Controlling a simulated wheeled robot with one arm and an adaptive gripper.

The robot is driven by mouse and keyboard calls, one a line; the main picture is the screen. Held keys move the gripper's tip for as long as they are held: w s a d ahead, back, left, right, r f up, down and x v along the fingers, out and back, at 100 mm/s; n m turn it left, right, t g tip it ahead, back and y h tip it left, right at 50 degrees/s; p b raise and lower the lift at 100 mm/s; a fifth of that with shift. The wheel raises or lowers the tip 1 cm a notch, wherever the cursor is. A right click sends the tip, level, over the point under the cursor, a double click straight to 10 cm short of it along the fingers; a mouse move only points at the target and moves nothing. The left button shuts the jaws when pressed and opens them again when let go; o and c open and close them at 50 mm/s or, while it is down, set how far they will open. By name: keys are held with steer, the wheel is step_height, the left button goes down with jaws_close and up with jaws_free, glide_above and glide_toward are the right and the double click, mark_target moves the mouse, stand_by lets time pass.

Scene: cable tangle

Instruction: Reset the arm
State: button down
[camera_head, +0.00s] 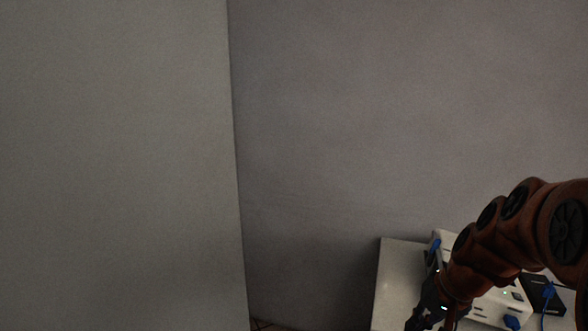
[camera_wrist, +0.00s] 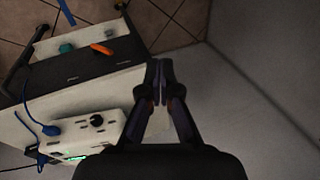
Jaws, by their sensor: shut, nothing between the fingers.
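My gripper (camera_wrist: 159,88) is shut and empty in the wrist view, its fingertips together above the pale table top. In the head view my brown arm reaches in from the right edge, and my gripper (camera_head: 428,318) is low in the picture, partly cut off by the bottom edge. It is at the left side of a white device on the table. I cannot tell how far above the table the fingers are.
A white device (camera_wrist: 97,122) with a black knob and blue cables stands on the pale table (camera_head: 395,268). A black box (camera_head: 545,292) lies to its right. Grey walls stand close behind.

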steer(key=s+a+n+g+h+p, duration=0.1)
steer(key=s+a+n+g, duration=0.1)
steer(key=s, duration=1)
steer(key=s+a+f+n+g+h+p, duration=0.1)
steer(key=s+a+n+g+h, duration=0.1)
steer(key=s, duration=0.9)
steer(key=shift+s+a+n, duration=0.35)
steer(key=shift+a+n, duration=0.05)
steer(key=shift+a, duration=0.4)
steer(key=shift+d+f, duration=0.1)
